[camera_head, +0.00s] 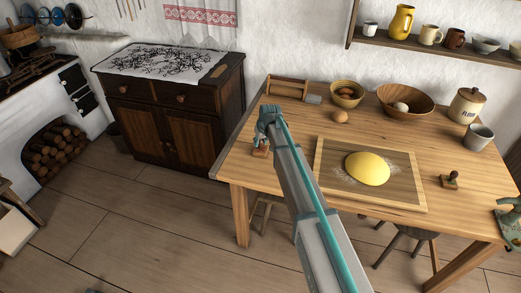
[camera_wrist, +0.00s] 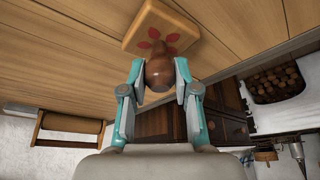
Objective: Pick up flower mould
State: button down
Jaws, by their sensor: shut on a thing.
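The flower mould (camera_wrist: 150,29) is a pale wooden square block with a red flower and a brown round knob. In the wrist view the knob sits between the two fingers of my gripper (camera_wrist: 158,76), which are shut on it. In the head view my gripper (camera_head: 267,122) is over the table's left part, with the mould (camera_head: 260,153) partly showing beneath it. I cannot tell whether its block touches the table. A second stamp-like mould (camera_head: 449,181) with a dark knob stands on the table's right part; its pattern is too small to tell.
The wooden table (camera_head: 283,125) holds a board (camera_head: 325,165) with yellow dough (camera_head: 367,169). Behind are a wooden rack (camera_head: 288,86), an egg bowl (camera_head: 346,95), a loose egg (camera_head: 340,117), a wooden bowl (camera_head: 405,99), a flour jar (camera_head: 466,105) and a cup (camera_head: 479,137).

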jog(key=shift+r, duration=0.2)
jog(key=shift+r+b, duration=0.5)
jog(key=shift+r, duration=0.05)
jog(key=s+d+r+b, duration=0.4)
jog(key=s+d+r, duration=0.1)
jog(key=s+r, duration=0.6)
jog(key=shift+s+d+r, duration=0.2)
jog(key=shift+s+r, duration=0.1)
jog(key=shift+s, duration=0.65)
jog(key=c, duration=1.4)
grip_release()
jog(key=shift+c, duration=0.2)
jog(key=c, duration=0.4)
jog(key=shift+c, duration=0.2)
